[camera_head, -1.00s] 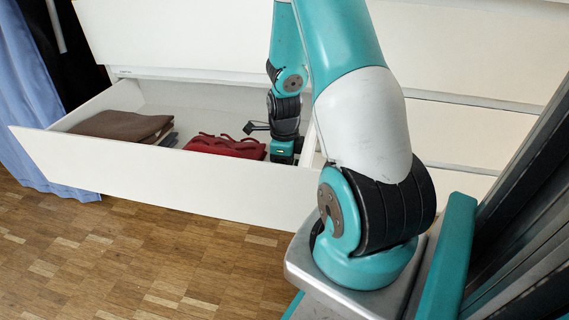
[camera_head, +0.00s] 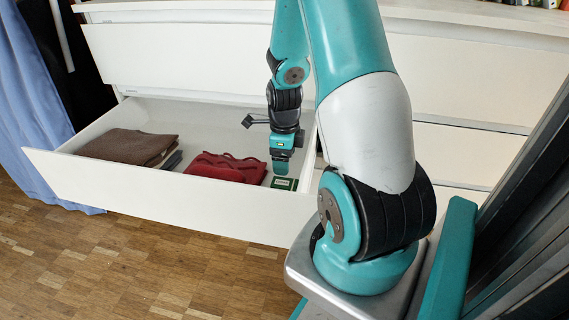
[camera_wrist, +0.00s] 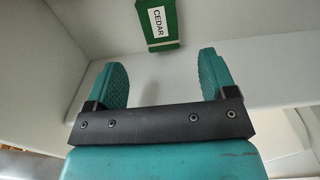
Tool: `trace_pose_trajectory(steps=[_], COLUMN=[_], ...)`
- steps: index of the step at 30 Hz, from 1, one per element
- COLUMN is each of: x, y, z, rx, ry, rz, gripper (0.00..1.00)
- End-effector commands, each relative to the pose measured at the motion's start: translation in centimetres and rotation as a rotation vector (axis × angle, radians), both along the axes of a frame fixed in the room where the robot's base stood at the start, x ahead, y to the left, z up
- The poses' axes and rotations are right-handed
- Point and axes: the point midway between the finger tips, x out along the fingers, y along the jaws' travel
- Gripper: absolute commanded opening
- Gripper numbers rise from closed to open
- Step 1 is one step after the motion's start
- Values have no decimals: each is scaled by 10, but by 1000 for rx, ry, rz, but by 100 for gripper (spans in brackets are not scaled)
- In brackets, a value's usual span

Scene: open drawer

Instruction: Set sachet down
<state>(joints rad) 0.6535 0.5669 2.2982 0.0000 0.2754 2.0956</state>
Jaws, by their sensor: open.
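The sachet is small and green with a white label reading CEDAR. In the wrist view the sachet (camera_wrist: 158,24) lies on the drawer floor, beyond the fingertips and apart from them. In the head view the sachet (camera_head: 285,184) lies in the right part of the open white drawer (camera_head: 165,203), to the right of a red folded cloth. My gripper (camera_head: 281,165) is above it, pointing down. In the wrist view my gripper (camera_wrist: 163,77) is open, with nothing between its two teal fingers.
The red folded cloth (camera_head: 226,167) lies left of the sachet. A brown folded cloth (camera_head: 127,146) lies farther left, with a darker cloth beside it. The drawer's walls stand around them. Bare drawer floor shows behind the red cloth.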

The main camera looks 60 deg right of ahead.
Motion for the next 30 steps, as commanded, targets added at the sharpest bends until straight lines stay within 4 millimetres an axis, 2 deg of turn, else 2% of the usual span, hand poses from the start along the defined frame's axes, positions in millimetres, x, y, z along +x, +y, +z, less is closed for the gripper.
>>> trace_pose_trajectory(steps=[1, 3, 12, 14, 16, 17, 20, 21, 23, 24, 27, 30], x=[0, 0, 1, 5, 15, 20, 36, 38, 36, 29, 2, -34], y=[0, 0, 2, 8, 27, 39, 97, 126, 169, 197, 260, 305], z=[15, 23, 34, 39, 51, 59, 93, 109, 131, 145, 177, 200], rx=[-1, 0, 1, 5, 14, 19, 40, 46, 53, 54, 43, 16], ry=[-1, 0, -1, -9, -31, -45, -107, -139, -190, -226, -323, -423], rz=[0, 0, 12, 66, 213, 310, 751, 968, 1308, 1536, 2094, 2583], gripper=[78, 78, 78, 78, 78, 78, 78, 78, 78, 78, 78, 78])
